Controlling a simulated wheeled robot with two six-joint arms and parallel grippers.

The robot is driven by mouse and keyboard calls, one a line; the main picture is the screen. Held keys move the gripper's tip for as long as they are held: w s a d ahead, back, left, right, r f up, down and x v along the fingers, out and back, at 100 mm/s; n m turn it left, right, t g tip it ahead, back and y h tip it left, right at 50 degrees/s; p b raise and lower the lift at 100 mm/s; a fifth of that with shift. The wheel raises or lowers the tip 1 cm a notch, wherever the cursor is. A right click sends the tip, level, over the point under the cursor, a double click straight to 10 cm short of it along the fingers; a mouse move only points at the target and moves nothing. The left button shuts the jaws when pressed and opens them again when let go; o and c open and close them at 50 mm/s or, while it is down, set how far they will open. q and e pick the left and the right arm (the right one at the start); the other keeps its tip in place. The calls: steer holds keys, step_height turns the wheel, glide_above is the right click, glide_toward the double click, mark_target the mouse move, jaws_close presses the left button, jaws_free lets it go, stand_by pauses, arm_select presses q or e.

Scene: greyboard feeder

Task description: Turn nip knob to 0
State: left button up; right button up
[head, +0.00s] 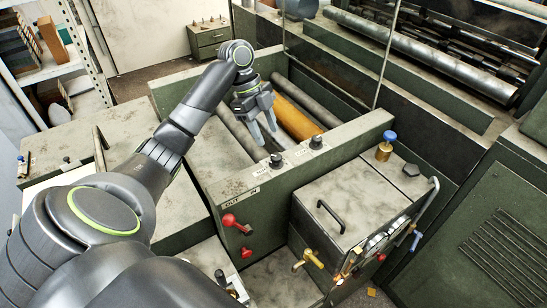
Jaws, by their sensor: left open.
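Two small black knobs stand on the top rail of the green feeder: a left knob (276,160) and a right knob (316,142). Each has a small pale label beside it, too small to read surely, so I cannot tell which is the nip knob or where either points. My left gripper (266,134) hangs over the rollers, just behind and above the left knob. Its two fingers point down, apart, with nothing between them. It appears clear of both knobs. My right gripper is not in view.
An orange roller (297,119) and grey rollers lie behind the rail. A red lever (234,222) sticks out below an OUT/IN plate (241,197). A green box with a black handle (331,217) and a blue-topped brass fitting (385,147) stand to the right.

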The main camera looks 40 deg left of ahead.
mark_target(276, 156)
arm_select(q)
steer(key=x, duration=0.5)
steer(key=shift+d+f, duration=0.15)
steer(key=shift+f, duration=0.1)
steer(key=shift+d+f, duration=0.2)
steer(key=shift+f, duration=0.35)
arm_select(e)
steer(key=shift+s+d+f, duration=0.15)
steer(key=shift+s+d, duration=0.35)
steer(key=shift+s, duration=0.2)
